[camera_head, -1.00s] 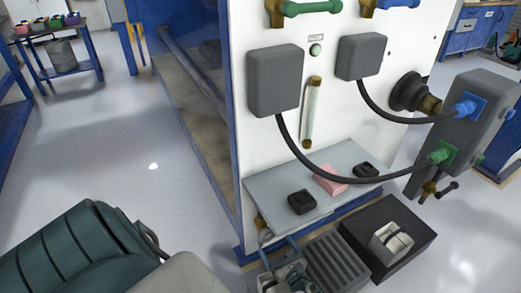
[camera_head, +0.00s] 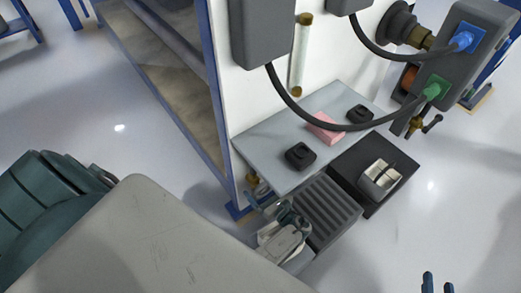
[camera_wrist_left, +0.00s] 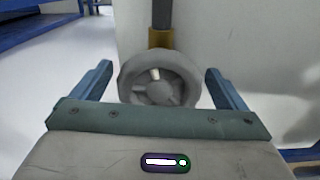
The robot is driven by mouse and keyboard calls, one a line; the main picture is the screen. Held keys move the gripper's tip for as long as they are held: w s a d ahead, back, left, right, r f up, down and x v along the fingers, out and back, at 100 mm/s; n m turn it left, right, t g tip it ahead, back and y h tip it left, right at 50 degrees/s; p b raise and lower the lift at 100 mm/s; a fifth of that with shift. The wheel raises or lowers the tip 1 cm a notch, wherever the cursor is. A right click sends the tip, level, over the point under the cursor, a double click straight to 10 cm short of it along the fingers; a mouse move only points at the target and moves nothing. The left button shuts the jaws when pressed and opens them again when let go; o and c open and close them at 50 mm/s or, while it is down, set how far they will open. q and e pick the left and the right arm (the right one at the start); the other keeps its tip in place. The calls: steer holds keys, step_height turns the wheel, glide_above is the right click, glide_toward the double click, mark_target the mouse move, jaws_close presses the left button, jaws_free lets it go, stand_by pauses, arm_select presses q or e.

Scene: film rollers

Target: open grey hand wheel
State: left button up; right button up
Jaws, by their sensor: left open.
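The grey hand wheel (camera_wrist_left: 127,88) faces me in the left wrist view, round with spokes, below a brass fitting (camera_wrist_left: 160,38) on a dark pipe. My left gripper (camera_wrist_left: 158,80) is open, with one blue finger on each side of the wheel and visible gaps to its rim. In the head view my left gripper (camera_head: 268,203) is low at the near left corner of the shelf, by a small brass part (camera_head: 252,180). The wheel is hard to make out there. Two separated blue fingertips of my right gripper (camera_head: 437,284) show at the bottom right edge, apart and empty.
A grey shelf (camera_head: 270,136) on the white panel holds two black pieces and a pink block (camera_head: 325,127). A ribbed dark grey tray (camera_head: 322,208) and a black box (camera_head: 400,165) stand beside my left gripper. Black cables hang above.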

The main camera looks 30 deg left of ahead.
arm_select(q)
steer(key=shift+c, duration=0.4)
steer(key=c, duration=0.9)
steer(key=n+b, duration=0.2)
steer(key=n, duration=0.2)
steer(key=shift+s, duration=0.1)
arm_select(e)
steer(key=w+d+r+t, duration=0.1)
steer(key=w+r+t, duration=0.2)
steer(key=r+t, duration=0.4)
step_height(320, 180, up, 5)
steer(key=shift+w+f, duration=0.2)
steer(key=shift+w, duration=0.1)
arm_select(q)
steer(key=o, duration=1)
